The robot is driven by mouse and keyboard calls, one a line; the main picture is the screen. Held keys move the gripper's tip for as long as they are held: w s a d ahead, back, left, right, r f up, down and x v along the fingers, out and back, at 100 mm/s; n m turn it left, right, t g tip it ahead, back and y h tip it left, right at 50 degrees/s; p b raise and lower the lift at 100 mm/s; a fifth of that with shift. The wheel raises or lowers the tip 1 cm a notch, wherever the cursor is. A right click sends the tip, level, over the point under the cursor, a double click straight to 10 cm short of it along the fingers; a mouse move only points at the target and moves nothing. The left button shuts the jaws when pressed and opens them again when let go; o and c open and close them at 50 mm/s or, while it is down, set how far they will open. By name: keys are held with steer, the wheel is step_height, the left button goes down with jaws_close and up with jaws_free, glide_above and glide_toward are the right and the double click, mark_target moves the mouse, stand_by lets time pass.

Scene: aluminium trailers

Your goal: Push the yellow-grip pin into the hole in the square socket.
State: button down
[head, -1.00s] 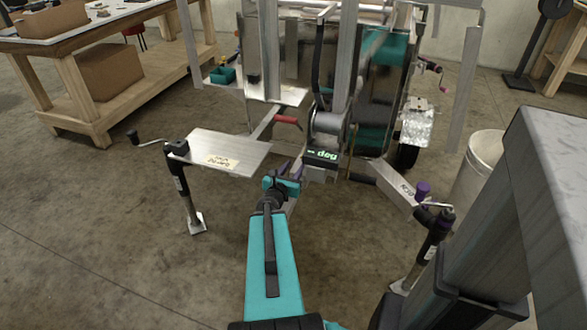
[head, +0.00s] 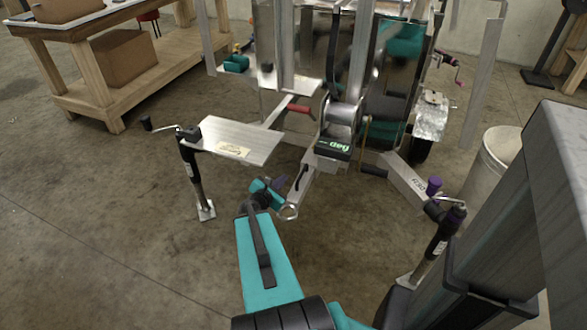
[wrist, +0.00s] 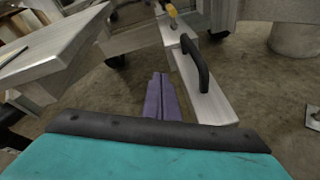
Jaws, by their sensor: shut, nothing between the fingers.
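My gripper (head: 279,184) is shut and empty, left of the metal drawbar (head: 303,187) with the ring at its near end. In the wrist view its purple fingers (wrist: 160,97) lie together, apart from the pale beam (wrist: 205,98) with a black handle (wrist: 194,62). A small yellow part (wrist: 172,11) stands upright at the far end of that beam; it may be the pin's grip, but its lower end is unclear. I cannot make out the square socket or its hole for certain.
A flat metal plate (head: 234,139) on the left and a crank jack (head: 190,165) stand near my arm. A second jack (head: 437,235) and a white bin (head: 497,165) are on the right. The floor left of my arm is clear.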

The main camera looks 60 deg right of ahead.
steer(key=w+a+f+m+g+y, duration=0.1)
steer(key=a+f+m+y, duration=0.15)
steer(key=a+f, duration=0.5)
steer(key=w+a+f+m+y, duration=0.25)
steer(key=a+f, duration=0.25)
steer(key=a, duration=0.6)
steer(key=w+a+f+m+g+y, duration=0.15)
steer(key=a+f+m, duration=0.35)
steer(key=a, duration=0.5)
steer(key=s+a+f+m+y, duration=0.1)
steer(key=s+a+f+y, duration=0.1)
steer(key=a, duration=0.7)
steer(key=s+a+f+m+g+y, duration=0.1)
steer(key=s+a+f+y, duration=0.2)
steer(key=a, duration=0.7)
steer(key=s+a+f+m+g+y, duration=0.1)
steer(key=s+a+f+y, duration=0.1)
steer(key=a, duration=0.8)
steer(key=shift+s+f+m, duration=0.3)
steer(key=shift+s+f, duration=0.45)
steer(key=shift+s, duration=0.45)
steer(key=shift+d+g+y, duration=0.15)
steer(key=shift+g+y, duration=0.1)
